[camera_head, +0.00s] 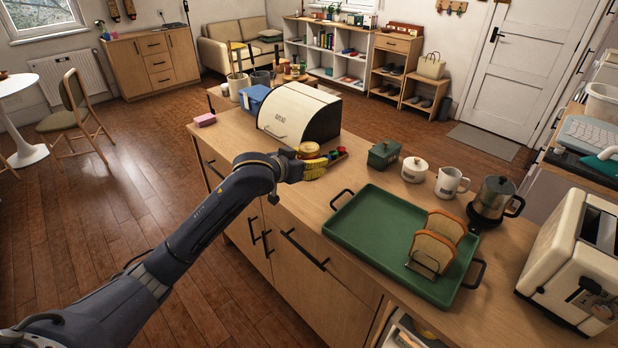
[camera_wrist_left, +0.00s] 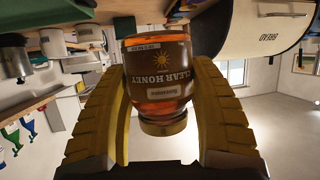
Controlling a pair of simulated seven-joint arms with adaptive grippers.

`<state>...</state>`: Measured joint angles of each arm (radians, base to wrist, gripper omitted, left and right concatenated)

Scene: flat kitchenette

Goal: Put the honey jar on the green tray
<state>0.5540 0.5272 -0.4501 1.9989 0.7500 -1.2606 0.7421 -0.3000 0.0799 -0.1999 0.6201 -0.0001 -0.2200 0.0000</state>
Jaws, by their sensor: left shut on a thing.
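The honey jar (camera_wrist_left: 158,78) fills the middle of the left wrist view, amber with a brown "Clear Honey" label and a gold lid. It appears inverted there, as does the room. The yellow fingers of my left gripper (camera_wrist_left: 162,62) are shut on its two sides. In the head view the left gripper (camera_head: 312,166) is over the counter in front of the bread box, and the jar's lid (camera_head: 308,149) shows just beyond it. Whether the jar touches the counter is unclear. The green tray (camera_head: 350,228) lies to the right, apart from the jar. My right gripper is not in view.
A toast rack with bread (camera_head: 436,243) stands on the tray's right part; its left part is bare. Behind the tray are a green box (camera_head: 384,154), a white pot (camera_head: 414,169), a mug (camera_head: 450,182) and a kettle (camera_head: 492,203). The bread box (camera_head: 300,110) is close behind the gripper.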

